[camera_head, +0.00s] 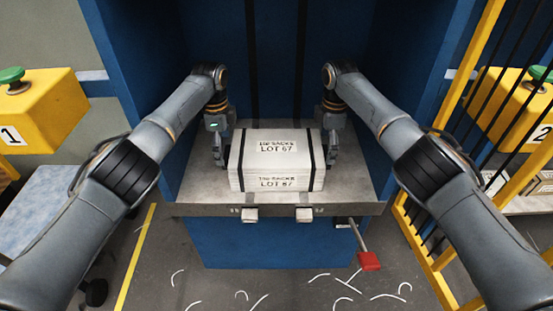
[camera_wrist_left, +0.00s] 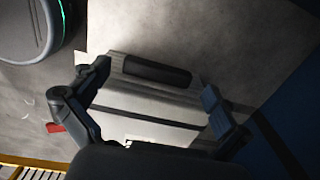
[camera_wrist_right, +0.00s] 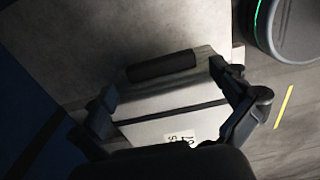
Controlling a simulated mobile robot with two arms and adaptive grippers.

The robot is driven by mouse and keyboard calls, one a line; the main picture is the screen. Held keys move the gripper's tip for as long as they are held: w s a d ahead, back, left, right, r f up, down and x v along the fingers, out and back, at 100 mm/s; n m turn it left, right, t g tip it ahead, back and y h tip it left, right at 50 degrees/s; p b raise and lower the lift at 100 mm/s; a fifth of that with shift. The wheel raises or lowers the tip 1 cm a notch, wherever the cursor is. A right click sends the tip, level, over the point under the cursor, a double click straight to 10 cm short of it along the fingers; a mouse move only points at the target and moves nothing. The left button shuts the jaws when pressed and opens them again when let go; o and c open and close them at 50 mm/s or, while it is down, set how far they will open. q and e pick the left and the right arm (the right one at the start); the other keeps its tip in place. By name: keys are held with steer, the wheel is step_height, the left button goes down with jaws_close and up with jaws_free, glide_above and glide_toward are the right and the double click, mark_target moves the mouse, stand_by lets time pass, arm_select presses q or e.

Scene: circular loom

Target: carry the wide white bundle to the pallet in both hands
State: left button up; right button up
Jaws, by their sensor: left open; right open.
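The wide white bundle (camera_head: 276,160) sits on the grey shelf (camera_head: 352,188) of a blue machine. It has two black straps and labels reading "100 SACKS LOT 67". My left gripper (camera_head: 219,160) is open at the bundle's left end, and my right gripper (camera_head: 332,158) is open at its right end. In the left wrist view the open fingers (camera_wrist_left: 152,100) stand either side of the bundle's end (camera_wrist_left: 150,98), which has a dark handle-like bar (camera_wrist_left: 157,72). The right wrist view shows the open fingers (camera_wrist_right: 168,96) likewise around the other end (camera_wrist_right: 165,98) with its dark bar (camera_wrist_right: 160,66). The pallet is not recognisable.
Blue machine walls (camera_head: 140,70) enclose the shelf left, right and behind. Yellow boxes with green buttons stand at left (camera_head: 40,108) and right (camera_head: 515,115). A yellow barred fence (camera_head: 425,235) is at right. A red-ended lever (camera_head: 368,260) hangs below the shelf. White scraps lie on the floor.

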mark_target(225, 154)
arm_select(q)
steer(key=shift+f, duration=2.2)
arm_select(e)
steer(key=shift+f, duration=2.2)
arm_select(q)
steer(key=c, duration=1.7)
arm_select(e)
steer(key=c, duration=1.7)
arm_select(q)
steer(key=shift+w+r, duration=0.1)
steer(key=shift+r, duration=0.05)
arm_select(e)
steer(key=shift+w+r, duration=0.1)
steer(key=shift+r, duration=0.05)
